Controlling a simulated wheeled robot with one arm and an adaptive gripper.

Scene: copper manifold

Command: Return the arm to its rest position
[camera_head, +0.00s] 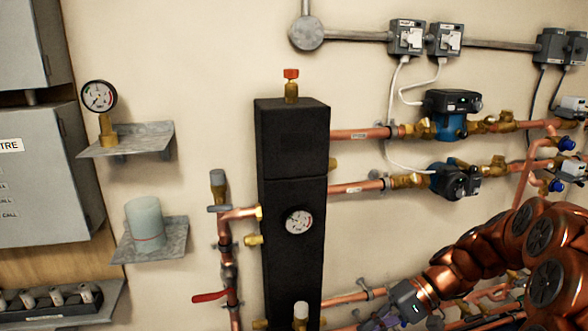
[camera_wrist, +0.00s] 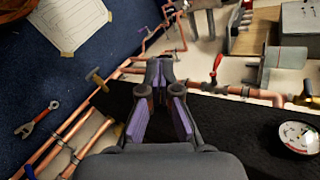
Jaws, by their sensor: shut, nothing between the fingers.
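My gripper (camera_wrist: 160,72) shows in the wrist view with its dark, purple-padded fingers together and nothing between them. Its tips point towards copper pipes and appear apart from them, though the distance is hard to judge. In the head view my gripper (camera_head: 383,318) is at the bottom edge, right of the black manifold block (camera_head: 291,150), and its tips are partly cut off. My copper-coloured arm reaches in from the lower right, in front of the lower pipes. The rest position is not marked in either view.
Copper pipes (camera_head: 362,134) run right from the block to two pumps (camera_head: 450,112). A red-handled valve (camera_head: 211,296) is at lower left. Shelves hold a gauge (camera_head: 99,97) and a pale cylinder (camera_head: 145,224). A wrench (camera_wrist: 37,119) and paper (camera_wrist: 70,22) lie on a dark blue surface.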

